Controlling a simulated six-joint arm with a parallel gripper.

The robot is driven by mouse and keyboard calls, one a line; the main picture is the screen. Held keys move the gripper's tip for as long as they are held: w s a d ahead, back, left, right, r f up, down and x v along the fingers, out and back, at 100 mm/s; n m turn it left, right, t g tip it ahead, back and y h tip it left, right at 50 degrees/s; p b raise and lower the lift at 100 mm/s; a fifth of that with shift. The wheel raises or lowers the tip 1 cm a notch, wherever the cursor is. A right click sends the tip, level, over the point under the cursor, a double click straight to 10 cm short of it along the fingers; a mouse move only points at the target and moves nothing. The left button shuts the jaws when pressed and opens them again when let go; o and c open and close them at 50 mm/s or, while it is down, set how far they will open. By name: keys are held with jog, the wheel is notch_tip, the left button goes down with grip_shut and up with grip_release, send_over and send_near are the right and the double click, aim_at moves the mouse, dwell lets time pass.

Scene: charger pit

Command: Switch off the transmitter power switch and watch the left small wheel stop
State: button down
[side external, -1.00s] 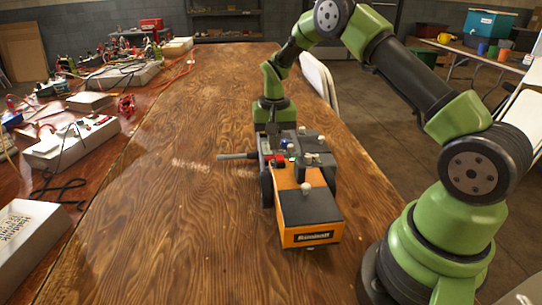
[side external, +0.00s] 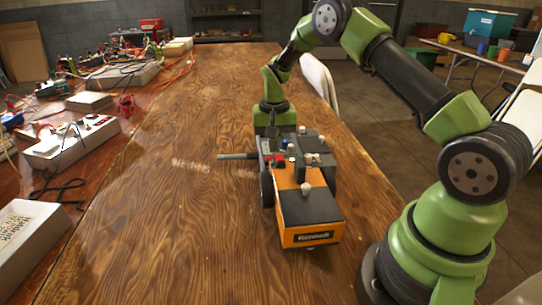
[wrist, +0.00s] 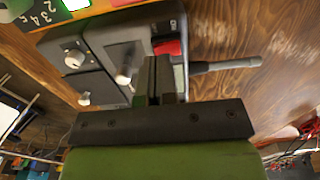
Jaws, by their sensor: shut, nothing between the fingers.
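An orange and black device (side external: 308,210) with a grey control box (side external: 315,160) behind it stands on the wooden table; white knobs are on top. A grey rod (side external: 238,156) sticks out to its left. A dark wheel-like part (side external: 267,189) shows at its left side. My gripper (side external: 272,136) is shut and empty, at the back left of the control box. In the wrist view its fingers (wrist: 158,80) are beside a red part (wrist: 167,47); contact is unclear.
The wooden table (side external: 160,220) is clear to the left and front of the device. A cluttered bench with a white switch box (side external: 72,142) and cables runs along the left. A white chair (side external: 318,75) stands beyond the table's right edge.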

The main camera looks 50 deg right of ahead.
jog(key=shift+f, duration=0.8)
dwell(0.4)
jog(key=shift+r, duration=3.5)
jog(key=shift+a+r, duration=0.15)
jog(key=shift+r, duration=0.15)
jog(key=s+a+r+n+t, duration=0.15)
jog(key=s+a+r, duration=0.25)
jog(key=r, duration=0.4)
jog(key=s+a+r+n+t, duration=0.1)
jog(key=s+a+r+t, duration=0.1)
jog(key=s+a+r, duration=0.4)
jog(key=s+a+r+n+t+y, duration=0.1)
jog(key=s+a+t, duration=0.1)
jog(key=s, duration=0.4)
jog(key=s+a+r+n+t+y, duration=0.1)
jog(key=s+a+r, duration=0.1)
jog(key=s, duration=0.5)
jog(key=shift+s+a+r+t, duration=0.15)
jog(key=shift+a+t, duration=0.05)
jog(key=shift+t, duration=0.15)
